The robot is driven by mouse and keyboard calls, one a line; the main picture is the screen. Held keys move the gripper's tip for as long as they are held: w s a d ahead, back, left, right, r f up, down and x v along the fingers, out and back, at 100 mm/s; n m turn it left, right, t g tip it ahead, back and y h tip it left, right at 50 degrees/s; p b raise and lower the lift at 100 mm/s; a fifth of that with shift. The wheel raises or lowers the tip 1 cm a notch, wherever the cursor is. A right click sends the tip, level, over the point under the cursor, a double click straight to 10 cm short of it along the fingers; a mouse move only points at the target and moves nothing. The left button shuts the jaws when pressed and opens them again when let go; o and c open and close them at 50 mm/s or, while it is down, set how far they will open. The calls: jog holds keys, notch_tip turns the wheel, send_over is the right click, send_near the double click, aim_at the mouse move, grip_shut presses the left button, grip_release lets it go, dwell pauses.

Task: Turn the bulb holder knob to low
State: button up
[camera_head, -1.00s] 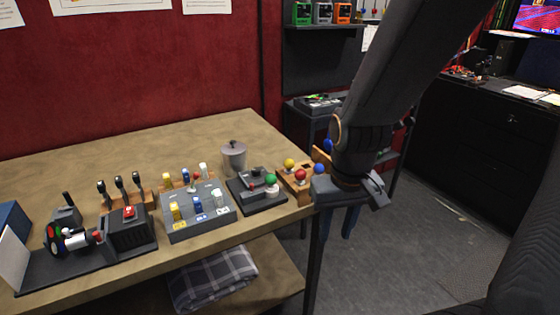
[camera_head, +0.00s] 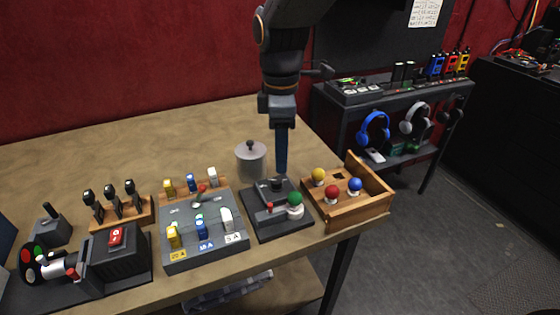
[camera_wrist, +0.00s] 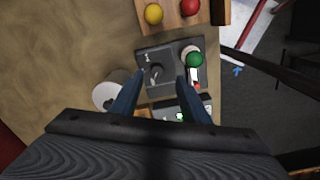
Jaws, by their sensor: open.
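The bulb holder (camera_head: 262,226) is a dark square block near the table's front edge, with a green bulb (camera_head: 295,204) on its right side. Its dark knob (camera_head: 276,185) is at the back of its top. In the wrist view the knob (camera_wrist: 155,72) shows between my fingertips, with the green bulb (camera_wrist: 194,59) just right of the right finger. My gripper (camera_head: 281,168) points down above the back of the holder, open and empty. It appears apart from the knob; the exact height is hard to tell.
A lidded grey pot (camera_head: 251,162) stands close left of my gripper. A wooden box with yellow, red and blue bulbs (camera_head: 345,205) stands right. A grey fuse panel (camera_head: 203,246) is left. The table behind is clear.

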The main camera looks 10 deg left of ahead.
aim_at(276, 180)
jog(key=shift+w+a+n, duration=0.15)
jog(key=shift+a+n, duration=0.15)
jog(key=shift+a, duration=0.3)
jog(key=shift+a+f, duration=0.1)
jog(key=shift+f, duration=0.15)
jog(key=shift+f+p, duration=0.8)
jog(key=shift+f, duration=2.7)
grip_shut()
